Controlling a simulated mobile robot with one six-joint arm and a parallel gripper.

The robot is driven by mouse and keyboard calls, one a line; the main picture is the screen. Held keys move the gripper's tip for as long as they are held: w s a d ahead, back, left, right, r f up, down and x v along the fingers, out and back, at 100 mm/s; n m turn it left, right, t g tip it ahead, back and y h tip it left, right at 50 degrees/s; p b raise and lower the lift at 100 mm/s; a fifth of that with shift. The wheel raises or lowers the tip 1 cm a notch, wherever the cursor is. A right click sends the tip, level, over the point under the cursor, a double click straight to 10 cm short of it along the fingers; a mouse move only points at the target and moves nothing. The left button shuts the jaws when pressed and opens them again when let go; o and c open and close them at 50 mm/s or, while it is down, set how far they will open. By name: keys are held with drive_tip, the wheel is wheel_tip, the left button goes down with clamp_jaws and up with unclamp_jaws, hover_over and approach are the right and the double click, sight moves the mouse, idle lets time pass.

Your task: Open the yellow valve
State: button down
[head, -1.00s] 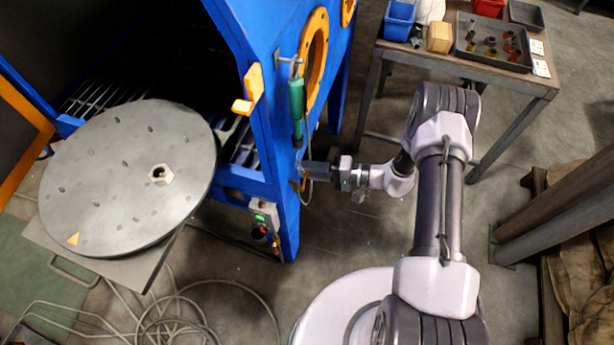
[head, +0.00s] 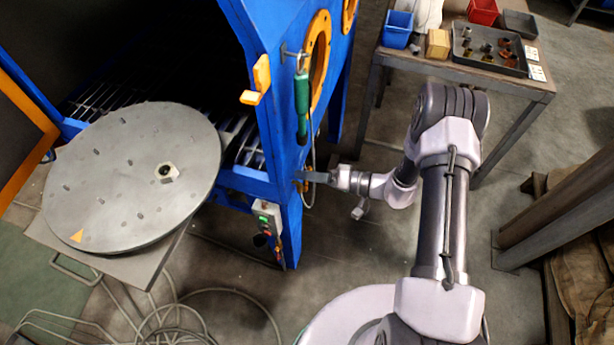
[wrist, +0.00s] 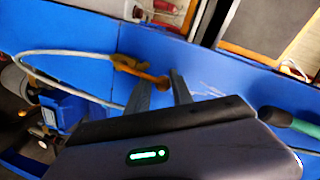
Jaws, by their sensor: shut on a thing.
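The yellow valve (head: 301,185) is small and sits on the blue machine's right corner post, below the green-handled tool. In the wrist view the yellow valve (wrist: 128,65) shows against the blue panel, with its orange-yellow handle reaching toward my fingers. My gripper (head: 306,177) reaches the valve from the right. In the wrist view my gripper (wrist: 161,80) has one dark finger on each side of the handle's end and is shut on it. The fingers hide part of the contact, and the valve's exact angle is hard to read in the head view.
A grey hose (wrist: 62,53) loops from the valve. A green-handled tool (head: 301,105) hangs above it on the blue machine (head: 285,150). A control box (head: 266,216) is just below left. A workbench (head: 460,68) with trays stands behind right; floor between is clear.

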drive_tip(key=shift+s+a+f, duration=0.1)
drive_tip(key=shift+s+f, duration=0.25)
drive_tip(key=shift+s, duration=0.05)
drive_tip(key=c, duration=1.1)
unclamp_jaws()
drive_tip(key=shift+r, duration=0.1)
drive_tip(key=shift+w, duration=0.1)
drive_tip(key=p+v, duration=0.4)
drive_tip(key=v, duration=1.3)
drive_tip(key=shift+d+r, duration=0.2)
drive_tip(key=shift+d, duration=0.1)
